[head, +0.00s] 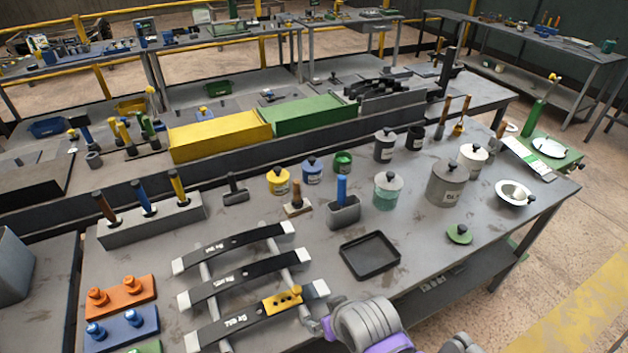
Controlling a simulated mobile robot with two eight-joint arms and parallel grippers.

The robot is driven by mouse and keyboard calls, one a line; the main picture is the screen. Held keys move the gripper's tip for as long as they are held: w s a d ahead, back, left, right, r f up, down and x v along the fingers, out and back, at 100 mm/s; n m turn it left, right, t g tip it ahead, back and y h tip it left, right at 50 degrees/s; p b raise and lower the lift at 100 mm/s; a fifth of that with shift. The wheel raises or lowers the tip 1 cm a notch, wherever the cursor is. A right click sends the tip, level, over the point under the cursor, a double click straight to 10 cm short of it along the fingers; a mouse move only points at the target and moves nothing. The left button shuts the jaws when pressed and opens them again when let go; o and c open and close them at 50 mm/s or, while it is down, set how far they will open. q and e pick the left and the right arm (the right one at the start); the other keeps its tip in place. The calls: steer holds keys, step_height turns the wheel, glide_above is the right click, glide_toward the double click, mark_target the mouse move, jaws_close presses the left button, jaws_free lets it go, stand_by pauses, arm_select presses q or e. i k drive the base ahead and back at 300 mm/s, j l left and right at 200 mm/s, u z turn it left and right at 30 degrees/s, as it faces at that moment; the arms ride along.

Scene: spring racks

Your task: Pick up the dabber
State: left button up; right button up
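A tool with an upright blue handle (342,189) stands in a grey open pot (344,212) near the middle of the table; it may be the dabber, but its lower end is hidden in the pot. A small wooden-based tool with a dark handle (297,200) stands just left of it. My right arm, grey and purple, comes in at the bottom edge. Its gripper (314,326) is low, close to the front spring bar and well in front of the pot. Its fingers are too small to judge. My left gripper is out of view.
Three dark spring bars (232,248) lie across a rack at front left, the front one carrying a yellow block (283,299). An empty black tray (369,255) lies between my arm and the pot. Lidded cans, including a large grey one (446,184), stand to the right.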

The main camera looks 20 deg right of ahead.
mark_target(297, 202)
steer(key=l+u, duration=0.95)
steer(key=k+l+u, duration=0.2)
steer(key=l+u, duration=0.25)
steer(key=l, duration=0.1)
